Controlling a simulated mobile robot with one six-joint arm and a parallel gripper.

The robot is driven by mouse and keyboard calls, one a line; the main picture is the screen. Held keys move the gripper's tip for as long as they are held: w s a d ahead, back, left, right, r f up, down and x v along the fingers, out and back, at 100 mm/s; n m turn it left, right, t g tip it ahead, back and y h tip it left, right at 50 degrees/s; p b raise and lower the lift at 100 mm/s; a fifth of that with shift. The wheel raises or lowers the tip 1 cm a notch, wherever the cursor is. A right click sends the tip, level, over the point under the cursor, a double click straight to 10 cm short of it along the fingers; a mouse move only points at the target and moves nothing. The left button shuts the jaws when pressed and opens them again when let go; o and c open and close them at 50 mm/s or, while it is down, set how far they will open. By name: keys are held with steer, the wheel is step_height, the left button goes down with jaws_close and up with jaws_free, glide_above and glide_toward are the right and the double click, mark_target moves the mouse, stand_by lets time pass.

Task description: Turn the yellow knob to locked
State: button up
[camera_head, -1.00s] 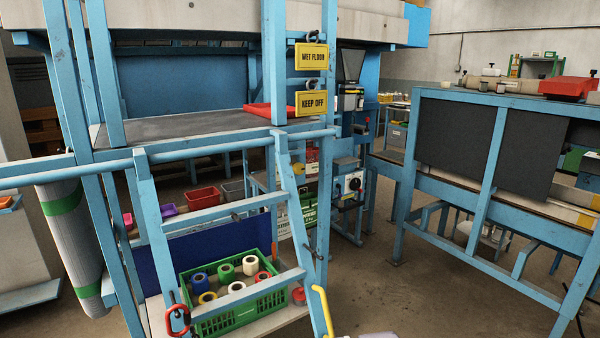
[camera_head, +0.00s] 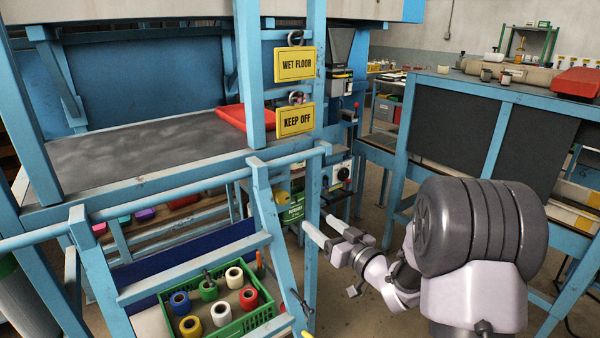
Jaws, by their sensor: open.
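A small yellow piece (camera_head: 283,198), which looks like the yellow knob, shows between the ladder's right rail and the blue post. It is partly hidden, and I cannot tell its setting or any locked mark. My gripper (camera_head: 321,226) is at the end of my arm, reaching in from the right. Its two pale fingers are apart with nothing seen between them. In the picture they lie right of and below the yellow piece, close to the blue post. I cannot tell the gap in depth.
A blue post (camera_head: 313,130) and ladder (camera_head: 268,215) stand in front. A grey control box with a black dial (camera_head: 343,174) is behind. Yellow signs (camera_head: 295,65) hang from the post. A green crate (camera_head: 218,328) of spools sits low. Blue-framed benches stand at right.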

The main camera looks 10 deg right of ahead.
mark_target(285, 199)
steer(key=shift+y, duration=0.4)
steer(key=x, duration=1.1)
steer(key=b+x, duration=0.1)
steer(key=x, duration=0.5)
steer(key=shift+s+a, duration=0.2)
steer(key=shift+a, duration=0.2)
jaws_close()
